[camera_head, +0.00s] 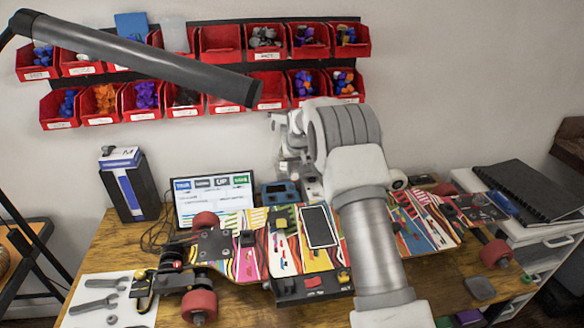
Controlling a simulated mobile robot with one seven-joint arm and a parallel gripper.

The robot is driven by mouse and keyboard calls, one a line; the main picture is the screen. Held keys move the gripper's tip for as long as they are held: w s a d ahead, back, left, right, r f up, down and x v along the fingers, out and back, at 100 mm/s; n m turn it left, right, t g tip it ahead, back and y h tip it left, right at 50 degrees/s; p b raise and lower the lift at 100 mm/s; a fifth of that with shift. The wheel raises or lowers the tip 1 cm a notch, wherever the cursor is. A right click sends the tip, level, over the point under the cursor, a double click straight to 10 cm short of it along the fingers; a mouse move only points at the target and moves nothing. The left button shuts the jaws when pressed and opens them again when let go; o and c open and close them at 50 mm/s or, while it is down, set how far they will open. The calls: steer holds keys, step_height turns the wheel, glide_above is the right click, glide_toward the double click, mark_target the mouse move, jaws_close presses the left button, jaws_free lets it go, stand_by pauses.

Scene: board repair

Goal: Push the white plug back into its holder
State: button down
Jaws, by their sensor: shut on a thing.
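My gripper (291,166) is small and pale in this view, at the back of the bench just left of my arm's bend. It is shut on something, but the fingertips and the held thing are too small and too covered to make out. I cannot pick out the white plug or its holder for sure. A skateboard-like board (262,262) with colourful stripes lies across the bench, with red wheels and several small parts on top. My arm crosses in front of its right half and hides part of it.
Behind the board stand a lit screen (214,200), a blue device (279,193) and a dark box (131,187). Red bins (220,43) hang on the wall. A dark lamp bar (150,60) crosses the upper left. Wrenches lie on a white sheet (92,318). A black notebook (528,188) lies right.

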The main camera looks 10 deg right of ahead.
steer(key=shift+w+a+f+b, duration=0.15)
steer(key=shift+f+b, duration=0.3)
steer(key=shift+f, duration=0.5)
steer(key=shift+s+a+f+b, duration=0.1)
steer(key=shift+a+f+b, duration=0.3)
steer(key=shift+f, duration=0.55)
steer(key=shift+w+a+f+b, duration=0.1)
steer(key=shift+f+b, duration=0.4)
steer(key=shift+f, duration=0.45)
steer(key=shift+f+b, duration=1.05)
steer(key=shift+b, duration=0.1)
stand_by(1.6)
steer(key=c, duration=0.6)
jaws_free()
steer(key=shift+o, duration=0.2)
steer(key=shift+o, duration=1.3)
steer(key=shift+r, duration=0.4)
